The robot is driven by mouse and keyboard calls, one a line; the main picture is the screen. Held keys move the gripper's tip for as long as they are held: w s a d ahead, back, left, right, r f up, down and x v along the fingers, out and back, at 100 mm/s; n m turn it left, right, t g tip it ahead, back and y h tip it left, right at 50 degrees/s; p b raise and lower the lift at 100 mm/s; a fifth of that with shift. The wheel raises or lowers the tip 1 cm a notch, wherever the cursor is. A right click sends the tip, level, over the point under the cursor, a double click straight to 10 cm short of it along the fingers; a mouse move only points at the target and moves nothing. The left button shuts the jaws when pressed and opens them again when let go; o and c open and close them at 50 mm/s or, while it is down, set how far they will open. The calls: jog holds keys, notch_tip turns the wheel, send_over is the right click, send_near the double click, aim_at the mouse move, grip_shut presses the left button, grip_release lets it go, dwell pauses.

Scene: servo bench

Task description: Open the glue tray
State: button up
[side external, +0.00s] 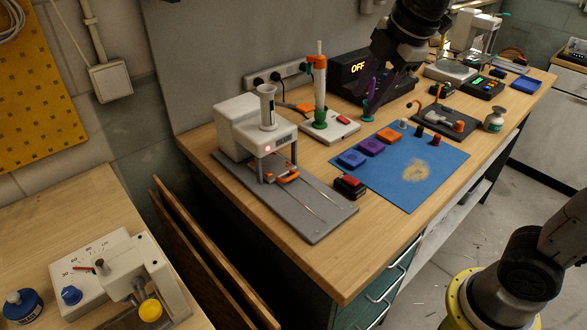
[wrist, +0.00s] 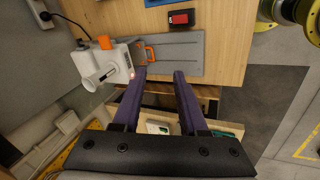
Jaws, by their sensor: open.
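The white machine (side external: 240,128) stands on a grey base plate with two rails (side external: 310,205); a white cylinder tops it and a small red light glows on its front. What looks like the glue tray (side external: 286,177), with an orange handle, sits low under the machine's front, at the inner end of the rails. Its handle also shows in the wrist view (wrist: 149,55), against the machine. My gripper (side external: 378,95) is open and empty, above the back of the bench, apart from the tray. In the wrist view its purple fingers (wrist: 159,74) are spread, overlapping the view just below the handle.
A black box with a red button (side external: 350,186) stands right of the base plate. A blue mat (side external: 425,175) with coloured blocks lies beyond it. A dispenser stand (side external: 320,95) and a black box reading OFF (side external: 372,75) stand behind. The plate's front rails are clear.

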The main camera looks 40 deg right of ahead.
jog(key=w+a+f+n+g, duration=0.1)
jog(key=w+a+f+n, duration=0.25)
jog(key=w, duration=0.55)
jog(key=g, duration=0.1)
send_near(293, 176)
jog(key=shift+m, duration=0.25)
jog(key=x, duration=0.7)
jog(key=shift+w+a+f, duration=0.1)
jog(key=shift+f, duration=0.2)
grip_shut()
jog(key=shift+r, duration=0.1)
